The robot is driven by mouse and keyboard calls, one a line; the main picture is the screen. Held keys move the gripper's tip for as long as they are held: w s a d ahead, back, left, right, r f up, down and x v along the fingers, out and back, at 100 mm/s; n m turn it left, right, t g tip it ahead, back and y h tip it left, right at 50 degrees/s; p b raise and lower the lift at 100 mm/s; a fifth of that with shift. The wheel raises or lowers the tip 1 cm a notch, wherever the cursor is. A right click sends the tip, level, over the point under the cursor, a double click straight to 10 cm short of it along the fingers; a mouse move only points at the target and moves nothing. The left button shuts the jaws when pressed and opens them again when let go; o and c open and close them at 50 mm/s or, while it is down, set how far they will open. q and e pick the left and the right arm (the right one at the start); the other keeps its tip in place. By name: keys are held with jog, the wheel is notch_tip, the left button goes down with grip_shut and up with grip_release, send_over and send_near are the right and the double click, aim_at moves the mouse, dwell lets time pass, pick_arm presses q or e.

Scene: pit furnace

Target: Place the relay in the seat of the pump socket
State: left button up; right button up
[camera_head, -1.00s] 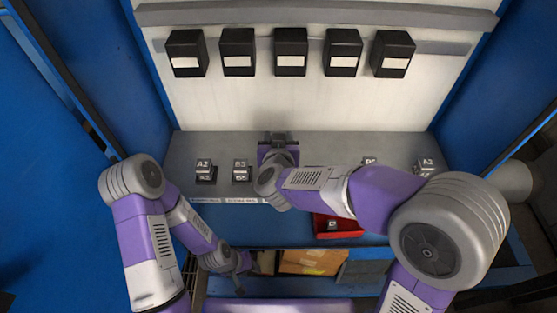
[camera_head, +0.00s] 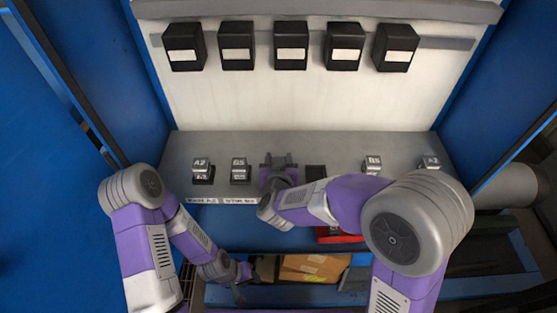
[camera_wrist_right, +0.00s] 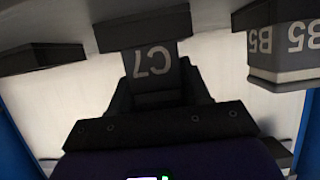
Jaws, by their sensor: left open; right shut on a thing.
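My right gripper (camera_head: 278,160) is at the middle of the grey shelf, shut on a dark relay (camera_wrist_right: 153,62) marked C7. In the right wrist view the C7 appears upside down between the two fingers. Its end meets or lies very close to a dark socket (camera_wrist_right: 145,28); I cannot tell whether it is fully seated. No readable label shows which socket is the pump's. An empty black socket (camera_head: 316,173) is just right of the gripper. My left gripper (camera_head: 240,278) is open and low, in front of the shelf, away from the relay.
Filled sockets marked A2 (camera_head: 202,170) and B5 (camera_head: 240,170) stand to the left, another B5 (camera_head: 373,165) and A2 (camera_head: 429,164) to the right. Black boxes (camera_head: 290,46) hang on the back wall. A red tray (camera_head: 338,238) is partly hidden under my right arm.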

jog(key=o, duration=1.1)
jog(key=shift+f, duration=0.15)
jog(key=shift+r, duration=0.3)
jog(key=p+v, duration=0.3)
jog(key=v, duration=0.9)
jog(key=shift+f, duration=0.1)
